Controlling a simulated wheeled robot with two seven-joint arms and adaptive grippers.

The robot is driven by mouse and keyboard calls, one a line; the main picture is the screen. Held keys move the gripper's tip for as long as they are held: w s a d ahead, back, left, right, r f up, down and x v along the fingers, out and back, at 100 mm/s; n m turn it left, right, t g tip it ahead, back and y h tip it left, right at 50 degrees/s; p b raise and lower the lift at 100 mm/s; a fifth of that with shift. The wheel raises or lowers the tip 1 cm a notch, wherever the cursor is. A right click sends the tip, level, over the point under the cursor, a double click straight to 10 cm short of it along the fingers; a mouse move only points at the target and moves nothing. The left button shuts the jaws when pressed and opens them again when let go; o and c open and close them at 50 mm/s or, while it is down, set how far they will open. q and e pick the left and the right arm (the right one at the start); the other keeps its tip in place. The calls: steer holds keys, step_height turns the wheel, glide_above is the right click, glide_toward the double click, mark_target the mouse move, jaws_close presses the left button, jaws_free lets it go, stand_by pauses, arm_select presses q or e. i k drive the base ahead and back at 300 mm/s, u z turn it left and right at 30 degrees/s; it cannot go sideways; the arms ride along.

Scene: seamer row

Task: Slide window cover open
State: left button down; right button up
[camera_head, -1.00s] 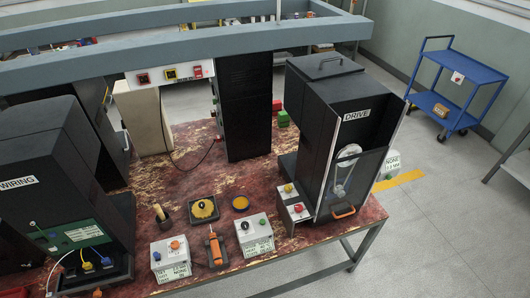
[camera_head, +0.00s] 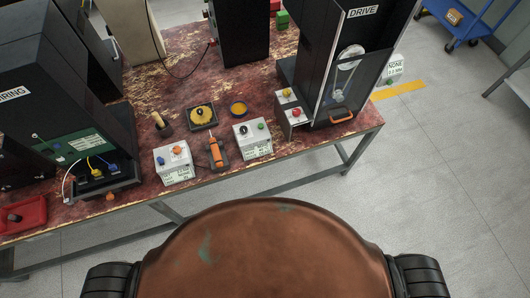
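The black cabinet (camera_head: 323,45) labelled DRIVE stands at the right end of the worktable. Its front has a clear window cover (camera_head: 371,83), with a pale pulley and belt (camera_head: 348,62) visible behind it. An orange handle (camera_head: 341,114) sits low at the front of the window. The cover appears to stand across the front of the pulley; how far it is shut I cannot tell for certain. Neither of my grippers is in view.
The worktable (camera_head: 225,185) also holds white control boxes (camera_head: 252,137), an orange hand tool (camera_head: 215,151), a yellow-filled tray (camera_head: 201,114) and the WIRING cabinet (camera_head: 50,75). A blue cart (camera_head: 470,20) stands at the back right. Floor (camera_head: 440,180) at right is clear.

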mark_target(389, 51)
steer(key=u, duration=1.65)
steer(key=k, duration=0.8)
steer(key=z, duration=1.15)
steer(key=i, duration=0.5)
steer(key=z, duration=0.05)
